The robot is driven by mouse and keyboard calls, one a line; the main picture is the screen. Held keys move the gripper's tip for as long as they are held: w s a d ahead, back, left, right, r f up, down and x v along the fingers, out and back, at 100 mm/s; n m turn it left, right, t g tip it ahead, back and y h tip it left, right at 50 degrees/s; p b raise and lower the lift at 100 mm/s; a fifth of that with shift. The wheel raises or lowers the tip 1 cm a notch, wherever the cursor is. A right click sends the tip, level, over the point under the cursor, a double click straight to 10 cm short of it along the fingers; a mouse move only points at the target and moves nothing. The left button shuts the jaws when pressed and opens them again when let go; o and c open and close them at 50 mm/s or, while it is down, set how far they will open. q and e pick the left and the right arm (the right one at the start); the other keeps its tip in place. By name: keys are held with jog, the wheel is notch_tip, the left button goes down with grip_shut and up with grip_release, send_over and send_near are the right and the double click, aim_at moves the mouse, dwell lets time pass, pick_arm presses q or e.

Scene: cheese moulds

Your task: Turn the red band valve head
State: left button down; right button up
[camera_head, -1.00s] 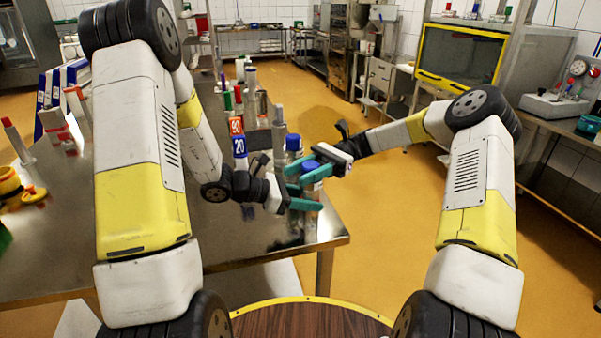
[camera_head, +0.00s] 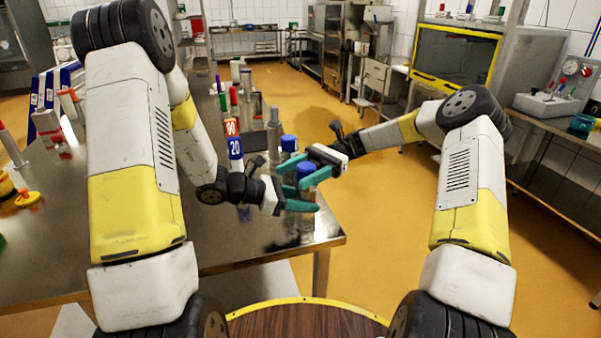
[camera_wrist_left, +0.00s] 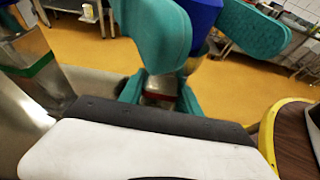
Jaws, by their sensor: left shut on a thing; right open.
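The red band valve is a metal cylinder with a red band (camera_wrist_left: 160,97), seen low between my left fingers in the left wrist view. Its blue head (camera_head: 306,169) also shows at the top of the wrist view (camera_wrist_left: 204,12). My left gripper (camera_head: 301,199) is shut on the metal body below the head. My right gripper (camera_head: 289,178) is open, its teal fingers on either side of the blue head. Whether they touch it I cannot tell. The band is hidden in the head view.
A second blue-capped cylinder (camera_head: 289,143) stands just behind. A metal cylinder with a green band (camera_wrist_left: 40,66) is close on the left in the wrist view. Orange and blue numbered blocks (camera_head: 233,137) and several bottles stand farther back on the steel table (camera_head: 240,255), whose corner is near.

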jog(key=v, duration=1.2)
pick_arm(q)
jog(key=c, duration=0.8)
grip_release()
jog(key=shift+o, duration=0.2)
